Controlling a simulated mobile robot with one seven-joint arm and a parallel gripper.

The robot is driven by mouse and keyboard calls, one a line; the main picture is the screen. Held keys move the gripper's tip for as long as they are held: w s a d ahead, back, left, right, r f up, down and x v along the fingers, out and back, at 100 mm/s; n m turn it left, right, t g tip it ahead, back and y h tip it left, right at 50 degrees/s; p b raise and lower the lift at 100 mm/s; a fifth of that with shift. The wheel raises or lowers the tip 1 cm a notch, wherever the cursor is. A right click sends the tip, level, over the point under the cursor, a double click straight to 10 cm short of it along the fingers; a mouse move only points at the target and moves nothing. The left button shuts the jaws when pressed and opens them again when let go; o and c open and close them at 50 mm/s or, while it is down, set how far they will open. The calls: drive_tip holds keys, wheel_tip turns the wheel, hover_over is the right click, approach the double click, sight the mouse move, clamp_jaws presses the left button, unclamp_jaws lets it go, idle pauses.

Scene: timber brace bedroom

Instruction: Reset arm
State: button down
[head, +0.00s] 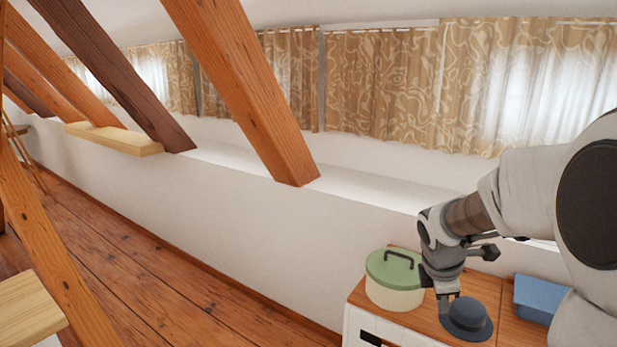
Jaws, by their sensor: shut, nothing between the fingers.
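My gripper (444,304) points down over the wooden top of a white cabinet (357,327) at the lower right of the head view. Its fingers are shut and hold nothing. The fingertips are just left of a dark blue-grey hat (467,319) and overlap its edge in the picture; I cannot tell whether they touch it. My arm reaches in from the right edge of the view, bent at the wrist above the cabinet.
A cream pot with a green lid (394,280) stands close left of my gripper. A blue bin (537,299) sits to the right, partly hidden by my arm. Slanted timber braces (248,88) rise from the low white wall (230,205).

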drive_tip(key=s+a+r+m+t+y, duration=0.1)
drive_tip(key=s+a+r+m, duration=0.2)
drive_tip(key=s, duration=0.4)
drive_tip(key=s+a+r+m+y, duration=0.1)
drive_tip(key=s+a+r+m, duration=0.3)
drive_tip(key=s+m, duration=0.3)
drive_tip(key=s+a+r+m+t+y+p, duration=0.1)
drive_tip(key=s+a+r+m, duration=0.2)
drive_tip(key=s+a+m, duration=0.2)
drive_tip(key=s+m, duration=0.1)
drive_tip(key=s, duration=0.2)
drive_tip(key=shift+r+m+t, duration=0.15)
drive_tip(key=shift+m+t, duration=0.15)
